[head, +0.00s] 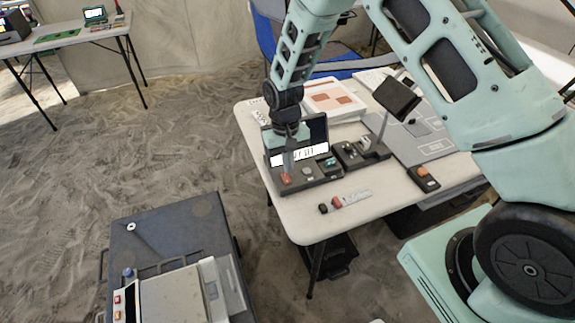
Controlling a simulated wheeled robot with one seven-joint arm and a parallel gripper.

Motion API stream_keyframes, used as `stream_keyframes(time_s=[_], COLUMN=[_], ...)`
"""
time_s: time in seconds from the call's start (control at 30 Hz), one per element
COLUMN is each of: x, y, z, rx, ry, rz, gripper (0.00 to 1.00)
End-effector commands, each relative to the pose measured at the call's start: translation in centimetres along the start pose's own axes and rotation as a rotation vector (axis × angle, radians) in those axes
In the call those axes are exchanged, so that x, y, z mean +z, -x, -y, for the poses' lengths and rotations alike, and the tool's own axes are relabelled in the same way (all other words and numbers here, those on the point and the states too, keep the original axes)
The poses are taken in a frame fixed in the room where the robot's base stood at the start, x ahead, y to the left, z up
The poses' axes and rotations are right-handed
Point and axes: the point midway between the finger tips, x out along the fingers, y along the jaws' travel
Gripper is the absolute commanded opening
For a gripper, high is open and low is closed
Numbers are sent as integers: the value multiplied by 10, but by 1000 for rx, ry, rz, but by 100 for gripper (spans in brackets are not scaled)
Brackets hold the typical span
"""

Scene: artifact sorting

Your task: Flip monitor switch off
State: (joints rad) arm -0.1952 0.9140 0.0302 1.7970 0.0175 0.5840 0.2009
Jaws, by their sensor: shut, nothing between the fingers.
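A dark monitor device (318,128) stands on the white table, with a white lit strip on its front and a base (312,178) that carries small controls. An orange-red switch (286,179) sits at the left of that base. My gripper (287,168) points down just above the orange-red switch, in front of the screen's left side. It is shut and empty. I cannot tell whether the fingertips touch the switch, nor which way the switch is set.
A second dark control box (360,150) stands to the right, with a grey panel (420,135) beyond it. A small box with an orange button (423,178) and small loose items (345,201) lie near the table's front edge. A dark case (165,235) with equipment stands at lower left.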

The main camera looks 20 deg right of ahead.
Motion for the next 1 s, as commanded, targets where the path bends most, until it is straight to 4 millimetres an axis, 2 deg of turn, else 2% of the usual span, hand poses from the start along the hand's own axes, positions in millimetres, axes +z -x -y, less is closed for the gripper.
stream_keyframes(time_s=[0.03,0.07,0.3,0.5,0.7,1.0], x=[2,3,19,28,32,32], y=[19,19,65,92,102,102], z=[-1,-1,0,-1,-1,-1], rx=[0,-1,-1,0,0,0], ry=[-1,-1,1,1,0,0], rz=[-2,-5,-5,-3,0,0], gripper=[0,0,0,0,0,0])
